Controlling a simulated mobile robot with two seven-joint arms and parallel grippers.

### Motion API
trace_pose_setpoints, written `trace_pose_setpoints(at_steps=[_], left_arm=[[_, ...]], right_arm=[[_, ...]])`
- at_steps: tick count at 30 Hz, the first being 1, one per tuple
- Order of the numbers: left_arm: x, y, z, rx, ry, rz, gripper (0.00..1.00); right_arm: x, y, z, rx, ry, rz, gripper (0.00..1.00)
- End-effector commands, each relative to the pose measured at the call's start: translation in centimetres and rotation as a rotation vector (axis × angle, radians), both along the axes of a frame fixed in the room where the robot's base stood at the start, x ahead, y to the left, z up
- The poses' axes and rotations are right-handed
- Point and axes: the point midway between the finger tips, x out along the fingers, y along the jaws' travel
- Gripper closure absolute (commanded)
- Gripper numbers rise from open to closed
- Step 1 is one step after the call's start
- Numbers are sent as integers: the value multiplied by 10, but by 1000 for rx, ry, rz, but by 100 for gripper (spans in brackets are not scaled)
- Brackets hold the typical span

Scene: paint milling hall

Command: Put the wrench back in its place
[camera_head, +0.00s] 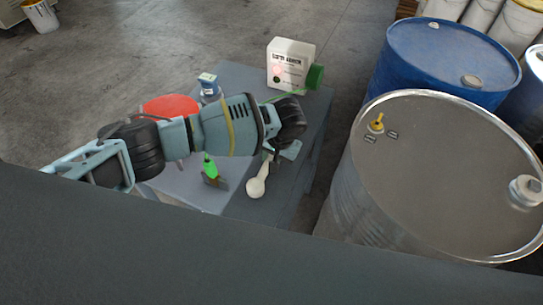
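My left arm reaches in from the left over the small grey table (232,207). Its wrist hides much of my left gripper (283,152), which points down near the table's right side. Whether its fingers are open or shut does not show. A pale cream tool (257,187) with a rounded end lies or hangs just left of the gripper. Its upper end runs up behind the arm, so I cannot tell whether it is held or whether it is the wrench. No other thing is clearly a wrench. My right gripper is out of view.
A grey drum (440,160) with a yellow fitting (377,123) and a blue drum (450,55) stand right.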

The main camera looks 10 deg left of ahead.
Motion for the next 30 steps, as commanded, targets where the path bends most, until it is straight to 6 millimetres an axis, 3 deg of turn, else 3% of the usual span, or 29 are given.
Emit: trace_pose_setpoints(at_steps=[14,30], left_arm=[[1,0,17,-1,-3,1,100],[0,0,15,0,-2,0,100]], right_arm=[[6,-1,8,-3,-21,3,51],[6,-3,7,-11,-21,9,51]])
